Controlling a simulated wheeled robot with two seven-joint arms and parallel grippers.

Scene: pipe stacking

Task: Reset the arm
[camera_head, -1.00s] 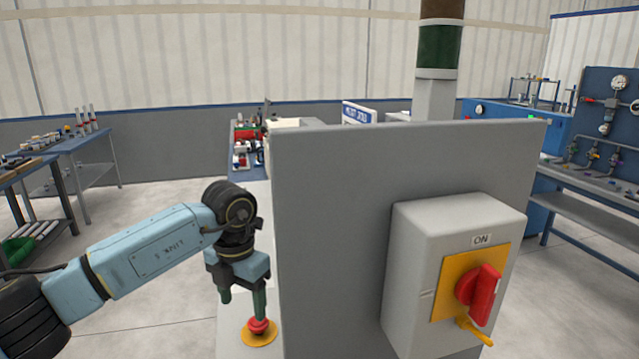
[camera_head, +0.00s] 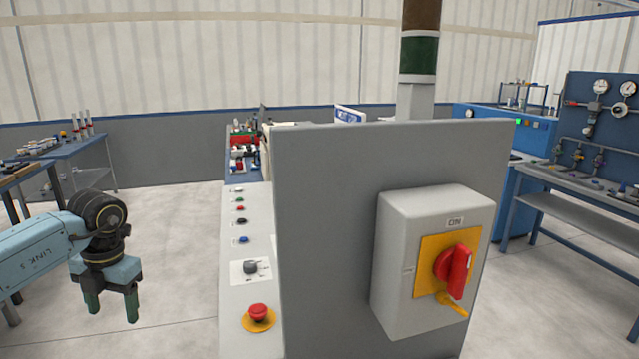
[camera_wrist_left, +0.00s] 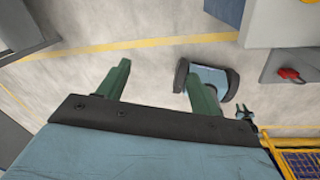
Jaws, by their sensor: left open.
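My left gripper (camera_head: 112,306) hangs at the left of the head view, fingers pointing down, open and empty. It is in free air, well to the left of the control panel. In the left wrist view its two green fingers (camera_wrist_left: 160,85) are apart with nothing between them, and the floor shows beyond. My blue left arm (camera_head: 38,252) comes in from the left edge. My right gripper is not seen in the head view.
A white panel (camera_head: 232,310) carries a red emergency button (camera_head: 257,313), a black knob (camera_head: 250,267) and several small buttons. A grey upright plate (camera_head: 320,230) bears a switch box (camera_head: 400,250) with a red ON handle (camera_head: 455,268). Open floor (camera_head: 170,240) lies left.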

